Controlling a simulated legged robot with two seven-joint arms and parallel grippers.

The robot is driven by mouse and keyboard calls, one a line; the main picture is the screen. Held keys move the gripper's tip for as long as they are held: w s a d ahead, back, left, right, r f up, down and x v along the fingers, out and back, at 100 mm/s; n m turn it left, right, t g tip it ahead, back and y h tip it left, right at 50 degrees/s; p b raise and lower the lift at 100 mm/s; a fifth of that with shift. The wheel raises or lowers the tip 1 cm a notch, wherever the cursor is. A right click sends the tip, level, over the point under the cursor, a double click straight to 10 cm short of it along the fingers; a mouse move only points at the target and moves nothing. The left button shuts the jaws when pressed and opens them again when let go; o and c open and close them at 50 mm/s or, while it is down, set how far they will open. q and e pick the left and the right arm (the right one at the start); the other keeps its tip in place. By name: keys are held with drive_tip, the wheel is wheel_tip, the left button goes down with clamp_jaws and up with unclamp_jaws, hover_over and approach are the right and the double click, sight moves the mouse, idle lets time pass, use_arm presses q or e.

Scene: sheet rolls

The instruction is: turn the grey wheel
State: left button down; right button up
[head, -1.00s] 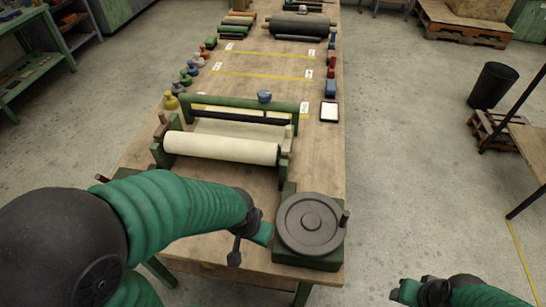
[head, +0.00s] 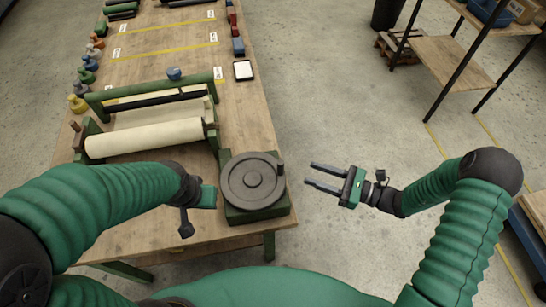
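The grey wheel (head: 252,182) is a dark disc lying flat on a green base (head: 259,212) at the table's near right corner. A small dark handle (head: 281,168) stands at its right rim. My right gripper (head: 309,176) is to the right of the wheel, beyond the table edge, with two dark fingers spread and pointing left at the wheel. It is empty and apart from the handle. My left gripper (head: 205,198) is just left of the wheel, over the table. Its fingers do not show clearly.
A roller frame with a cream sheet roll (head: 145,138) stands on the wooden table (head: 255,115) behind the wheel. Several coloured knobs line the table's left edge. A white tablet (head: 243,70) lies near the right edge. A shelf table (head: 450,62) stands at the right; the floor between is clear.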

drive_tip(key=p, duration=0.2)
hover_over(271, 170)
drive_tip(key=d, duration=0.1)
drive_tip(key=shift+s+d, duration=0.1)
drive_tip(key=shift+s, duration=0.05)
drive_tip(key=shift+w+a, duration=0.25)
drive_tip(key=shift+a, duration=0.2)
drive_tip(key=shift+a, duration=0.1)
drive_tip(key=shift+c, duration=0.3)
drive_tip(key=shift+c, duration=1.3)
clamp_jaws()
